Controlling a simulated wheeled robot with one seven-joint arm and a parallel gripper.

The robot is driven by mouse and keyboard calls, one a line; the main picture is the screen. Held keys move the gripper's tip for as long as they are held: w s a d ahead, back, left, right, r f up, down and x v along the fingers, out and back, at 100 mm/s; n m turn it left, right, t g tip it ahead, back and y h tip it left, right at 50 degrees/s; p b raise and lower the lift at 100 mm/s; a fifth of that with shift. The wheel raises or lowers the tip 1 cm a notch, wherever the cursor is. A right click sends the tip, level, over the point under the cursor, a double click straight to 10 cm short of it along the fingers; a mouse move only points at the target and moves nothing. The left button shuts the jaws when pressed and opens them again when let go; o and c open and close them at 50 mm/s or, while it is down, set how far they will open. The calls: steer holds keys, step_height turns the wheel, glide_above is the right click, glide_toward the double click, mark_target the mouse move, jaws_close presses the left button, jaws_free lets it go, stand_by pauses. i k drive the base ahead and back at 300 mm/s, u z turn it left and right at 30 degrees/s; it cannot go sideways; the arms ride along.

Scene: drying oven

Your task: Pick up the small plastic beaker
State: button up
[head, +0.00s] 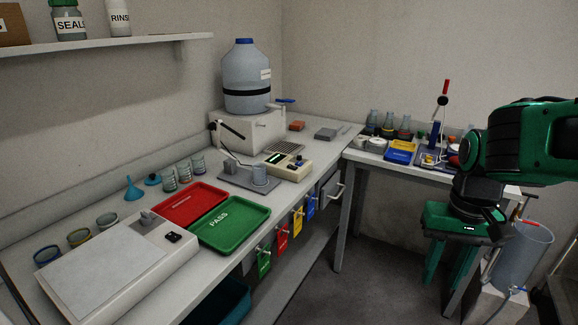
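I cannot tell for sure from this view which one is the small plastic beaker. My gripper (450,280) is at the right, pointing down, with its green fingers apart and nothing seen between them. It is well away from the bench beakers.
A red tray (184,206) and a green PASS tray (262,212) lie in front of the beakers. A large water container (246,75) stands behind. A large translucent cylinder (524,252) is beside my gripper. The floor (350,285) between is clear.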

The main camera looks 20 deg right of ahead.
mark_target(260, 174)
steer(key=z, duration=0.1)
steer(key=i, duration=1.05)
steer(key=u, duration=0.35)
